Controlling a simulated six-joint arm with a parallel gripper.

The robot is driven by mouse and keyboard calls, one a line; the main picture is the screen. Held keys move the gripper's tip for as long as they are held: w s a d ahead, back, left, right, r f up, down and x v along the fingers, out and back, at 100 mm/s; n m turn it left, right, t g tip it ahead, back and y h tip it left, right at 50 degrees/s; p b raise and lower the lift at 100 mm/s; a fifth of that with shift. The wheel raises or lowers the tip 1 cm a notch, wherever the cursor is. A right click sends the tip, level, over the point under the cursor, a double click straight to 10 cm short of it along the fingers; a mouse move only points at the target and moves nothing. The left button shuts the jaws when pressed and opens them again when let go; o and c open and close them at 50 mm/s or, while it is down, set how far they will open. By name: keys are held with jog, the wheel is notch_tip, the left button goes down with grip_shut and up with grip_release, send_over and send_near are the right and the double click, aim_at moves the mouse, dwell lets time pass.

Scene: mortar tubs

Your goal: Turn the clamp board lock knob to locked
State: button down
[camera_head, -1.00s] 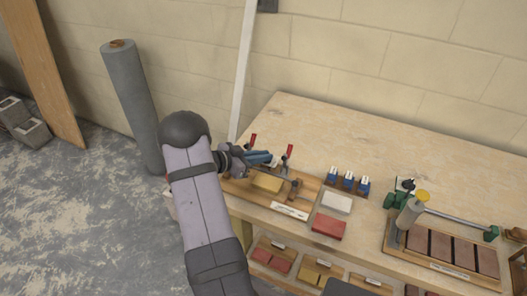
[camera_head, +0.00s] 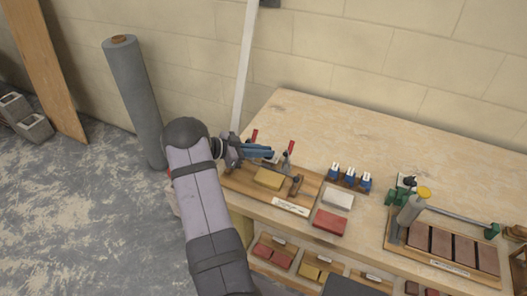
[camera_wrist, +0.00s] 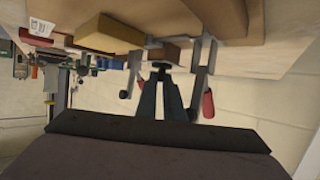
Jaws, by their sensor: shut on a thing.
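The clamp board (camera_head: 237,183) is a wooden board on the left end of the bench, with a tan block (camera_head: 269,179) and two red-handled clamps (camera_head: 291,148) on it. My gripper (camera_head: 271,153) is over its rear part, between the clamps. In the wrist view, my gripper (camera_wrist: 161,70) points at the board, its fingers close together on a small dark piece that looks like the lock knob (camera_wrist: 161,64). The fingertips hide most of it, and I cannot read its setting. A brown wooden block (camera_wrist: 165,52) is just past the fingertips.
A clamp with a red handle (camera_wrist: 208,104) stands close beside the fingers. To the right on the bench are a white block (camera_head: 338,199), a red block (camera_head: 329,222) and several blue items (camera_head: 350,178). The bench behind is clear. A grey roll (camera_head: 133,95) stands left.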

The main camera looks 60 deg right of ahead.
jog(key=c, duration=1.9)
grip_release()
jog(key=shift+r, duration=0.15)
jog(key=shift+o, duration=0.2)
jog(key=shift+w+r, duration=0.1)
jog(key=shift+w, duration=0.1)
jog(key=shift+w+a+r+p, duration=0.35)
jog(key=shift+w+a+p, duration=0.05)
jog(key=shift+p, duration=0.05)
jog(key=p+v, duration=0.2)
jog(key=v, duration=0.3)
jog(key=shift+w+a, duration=0.1)
jog(key=shift+a, duration=0.05)
jog(key=shift+w+a, duration=0.35)
jog(key=shift+a, duration=0.15)
